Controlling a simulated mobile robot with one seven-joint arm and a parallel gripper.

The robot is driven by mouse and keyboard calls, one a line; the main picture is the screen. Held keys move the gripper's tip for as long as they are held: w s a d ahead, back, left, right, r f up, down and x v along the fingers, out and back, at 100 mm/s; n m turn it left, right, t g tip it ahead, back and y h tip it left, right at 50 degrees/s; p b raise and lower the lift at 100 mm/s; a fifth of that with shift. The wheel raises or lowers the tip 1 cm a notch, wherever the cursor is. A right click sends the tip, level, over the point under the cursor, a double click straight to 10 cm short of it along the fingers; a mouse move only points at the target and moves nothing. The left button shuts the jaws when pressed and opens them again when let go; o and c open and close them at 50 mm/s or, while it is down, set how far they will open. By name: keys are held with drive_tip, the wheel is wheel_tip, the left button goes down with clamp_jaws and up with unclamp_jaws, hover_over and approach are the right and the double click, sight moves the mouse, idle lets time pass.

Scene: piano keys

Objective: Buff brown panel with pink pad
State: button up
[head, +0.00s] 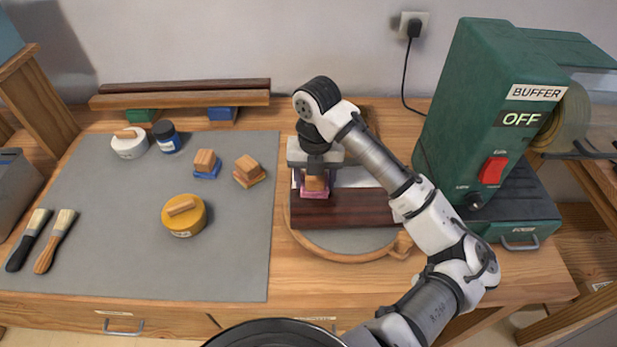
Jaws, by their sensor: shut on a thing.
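My gripper (315,172) points down and is shut on the wooden handle block of the pink pad (314,194). The pink pad is at the back edge of the dark brown panel (345,212); I cannot tell whether it presses on the panel or sits just above it. The panel lies flat on a round grey turntable with a wooden rim (340,254). My arm crosses over the right part of the panel and hides some of it. A pale strip shows behind the panel, partly hidden by my arm.
The grey mat (110,260) holds a blue pad (207,165), a yellow pad (249,172), a yellow tin (184,215), a white tin (129,143), a blue jar (167,137) and two brushes (55,240). A green buffer machine (480,110), labelled OFF, stands right.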

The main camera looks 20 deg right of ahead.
sight(354, 188)
drive_tip(key=shift+s+d+f+b, duration=0.1)
drive_tip(key=shift+s+d+b, duration=0.55)
drive_tip(key=shift+d, duration=2.4)
drive_tip(key=shift+s+d+b, duration=0.1)
drive_tip(key=shift+s+d, duration=0.9)
drive_tip(key=shift+d, duration=2)
drive_tip(key=shift+s+d+f+b, duration=0.1)
drive_tip(key=shift+s+d+b, duration=0.55)
drive_tip(key=shift+d, duration=2.4)
drive_tip(key=shift+s+d+r+p, duration=0.1)
drive_tip(key=shift+s+r+p, duration=0.15)
drive_tip(key=shift+p, duration=0.25)
drive_tip(key=shift+w+f, duration=0.1)
